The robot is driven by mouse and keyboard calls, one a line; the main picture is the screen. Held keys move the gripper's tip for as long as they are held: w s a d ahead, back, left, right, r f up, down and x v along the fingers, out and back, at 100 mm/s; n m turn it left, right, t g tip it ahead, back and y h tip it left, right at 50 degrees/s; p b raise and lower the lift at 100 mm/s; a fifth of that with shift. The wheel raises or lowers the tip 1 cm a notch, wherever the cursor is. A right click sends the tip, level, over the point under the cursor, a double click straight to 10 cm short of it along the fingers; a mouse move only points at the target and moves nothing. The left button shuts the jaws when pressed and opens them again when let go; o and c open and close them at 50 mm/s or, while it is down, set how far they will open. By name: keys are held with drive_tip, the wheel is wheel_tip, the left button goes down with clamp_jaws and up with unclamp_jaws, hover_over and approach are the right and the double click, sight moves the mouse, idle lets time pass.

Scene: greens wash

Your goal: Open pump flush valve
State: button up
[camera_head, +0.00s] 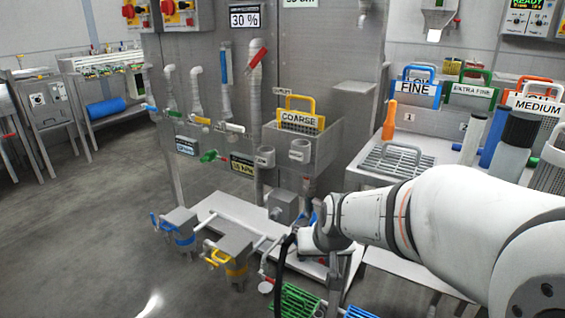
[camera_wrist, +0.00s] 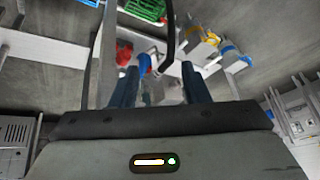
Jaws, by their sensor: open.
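My gripper (camera_wrist: 160,72) is open in the wrist view, its two dark fingers apart with nothing held between them. A blue part (camera_wrist: 145,62) and a red part (camera_wrist: 123,54) show close to the left finger; I cannot tell whether they touch it. In the head view my wrist hides most of this spot. A yellow-banded pump (camera_head: 235,252) with a yellow handle and a blue-banded pump (camera_head: 181,228) with a blue handle stand left of my wrist; they also show at the upper right of the wrist view. No label identifies the flush valve, so I cannot tell which part it is.
A low white platform (camera_head: 224,206) lies beside the pumps. A green crate (camera_head: 296,301) is at the lower front. A panel (camera_head: 215,95) with hoses and valve handles stands behind, beside a basin (camera_head: 325,135) with a COARSE tag. Open floor (camera_head: 100,210) lies to the left.

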drive_tip(key=w+a+r+m+t+h, duration=0.2)
drive_tip(key=w+t, duration=0.5)
drive_tip(key=w, duration=1.4)
drive_tip(key=w+d+m+t+h, duration=0.2)
drive_tip(key=w+m+h, duration=0.1)
drive_tip(key=w+h, duration=0.3)
drive_tip(key=w+d+m+t+h+b, duration=0.1)
drive_tip(key=w+d+m+t+h, duration=0.1)
drive_tip(key=w+h, duration=0.4)
drive_tip(key=shift+w+d+r+m+t+h, duration=0.2)
drive_tip(key=shift+w+d+m+t+h, duration=0.2)
drive_tip(key=shift+w+m+t, duration=0.25)
drive_tip(key=shift+s, duration=0.1)
clamp_jaws()
